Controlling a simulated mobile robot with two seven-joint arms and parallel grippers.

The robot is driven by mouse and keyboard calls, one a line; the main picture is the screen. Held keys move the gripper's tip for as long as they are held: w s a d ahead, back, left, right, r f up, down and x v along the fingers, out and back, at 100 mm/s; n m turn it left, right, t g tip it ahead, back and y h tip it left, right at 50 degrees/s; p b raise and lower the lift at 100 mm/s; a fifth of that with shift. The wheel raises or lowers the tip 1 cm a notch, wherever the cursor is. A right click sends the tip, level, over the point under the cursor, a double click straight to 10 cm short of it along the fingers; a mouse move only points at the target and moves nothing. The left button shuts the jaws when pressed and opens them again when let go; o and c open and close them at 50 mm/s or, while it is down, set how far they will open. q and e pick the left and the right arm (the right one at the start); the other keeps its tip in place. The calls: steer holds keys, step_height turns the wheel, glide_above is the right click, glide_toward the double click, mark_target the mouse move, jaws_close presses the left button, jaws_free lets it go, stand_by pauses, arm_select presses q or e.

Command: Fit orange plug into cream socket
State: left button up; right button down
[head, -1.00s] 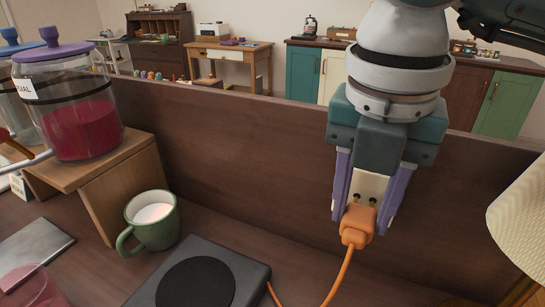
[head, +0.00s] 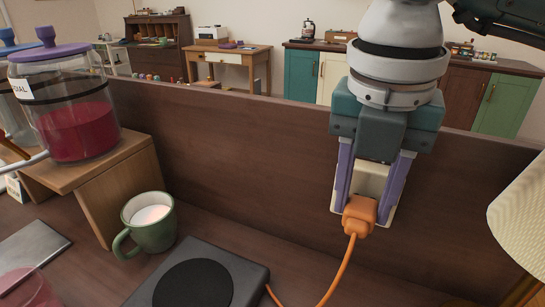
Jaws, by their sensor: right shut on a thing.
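The orange plug (head: 358,214) is between the purple fingertips of my right gripper (head: 366,205), which is shut on it. Its orange cord hangs down from it. The cream socket (head: 371,182) is a pale plate on the brown upright panel, seen between and just beyond the fingers. The plug is in front of the socket's lower part and its holes are hidden. I cannot tell whether the plug is seated in it or only close to its face. My left gripper is not in view.
A green mug (head: 149,223) and a dark box with a round black top (head: 250,268) stand left of the cord. A jar with a purple lid (head: 72,105) stands on a wooden stand. A cream lampshade (head: 520,215) is close on the right.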

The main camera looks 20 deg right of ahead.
steer(key=shift+w+d, duration=0.3)
steer(key=shift+d, duration=0.05)
steer(key=shift+c, duration=1.9)
jaws_free()
steer(key=shift+r, duration=0.15)
steer(key=shift+s+a+r+p, duration=0.1)
steer(key=shift+a+r+p, duration=0.05)
steer(key=shift+r+p, duration=1.1)
steer(key=shift+s+a+r+p, duration=0.15)
steer(key=shift+r+p, duration=0.9)
steer(key=shift+r, duration=0.6)
